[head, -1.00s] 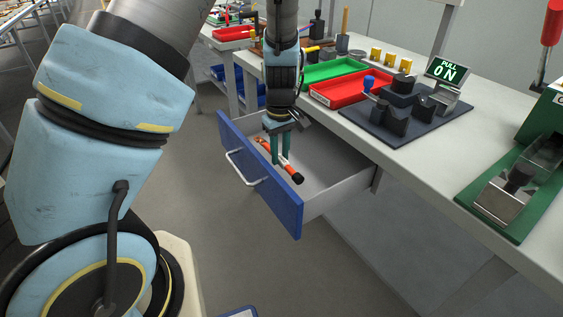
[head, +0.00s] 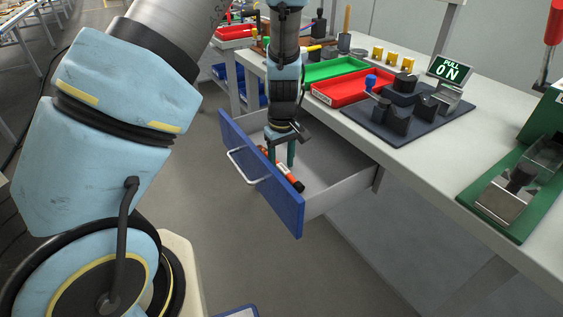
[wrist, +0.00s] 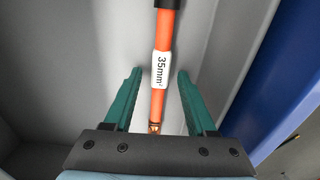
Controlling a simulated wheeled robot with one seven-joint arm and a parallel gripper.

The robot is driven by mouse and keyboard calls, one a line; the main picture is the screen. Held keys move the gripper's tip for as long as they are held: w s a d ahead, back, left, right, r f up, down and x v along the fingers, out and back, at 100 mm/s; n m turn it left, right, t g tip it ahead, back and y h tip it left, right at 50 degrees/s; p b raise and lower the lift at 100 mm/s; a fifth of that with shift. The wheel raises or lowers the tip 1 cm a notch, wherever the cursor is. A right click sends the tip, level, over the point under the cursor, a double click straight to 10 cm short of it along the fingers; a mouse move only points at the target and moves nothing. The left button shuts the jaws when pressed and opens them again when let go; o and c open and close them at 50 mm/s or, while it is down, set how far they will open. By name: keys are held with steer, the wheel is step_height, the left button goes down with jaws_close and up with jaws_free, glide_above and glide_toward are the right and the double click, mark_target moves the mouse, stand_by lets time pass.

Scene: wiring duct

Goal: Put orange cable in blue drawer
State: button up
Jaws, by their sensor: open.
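The orange cable (head: 288,182) lies inside the open blue drawer (head: 273,193). In the wrist view the orange cable (wrist: 163,45) has a white label reading 35mm², a black part at the far end and a copper-coloured near end. My gripper (head: 281,158) reaches down into the drawer. Its green fingers (wrist: 157,75) are open, one on each side of the cable, with a clear gap on both sides. The drawer's blue front (wrist: 278,70) shows at the right of the wrist view. In the head view, part of the cable is hidden behind the drawer front and my gripper.
The workbench (head: 345,115) stands above and behind the drawer. The floor before the drawer is clear.

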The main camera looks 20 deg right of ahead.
mark_target(282, 166)
step_height(282, 166, up, 12)
steer(key=s+a+r+m, duration=0.1)
steer(key=s+a+r, duration=0.1)
steer(key=a, duration=1.2)
steer(key=s+a+r+m+t, duration=0.1)
steer(key=a+r+m, duration=0.1)
steer(key=a, duration=1.2)
steer(key=shift+s+a+r, duration=0.35)
steer(key=shift+r, duration=0.1)
step_height(282, 166, up, 4)
steer(key=p, duration=0.3)
steer(key=shift+f+p, duration=0.15)
steer(key=shift+p, duration=0.15)
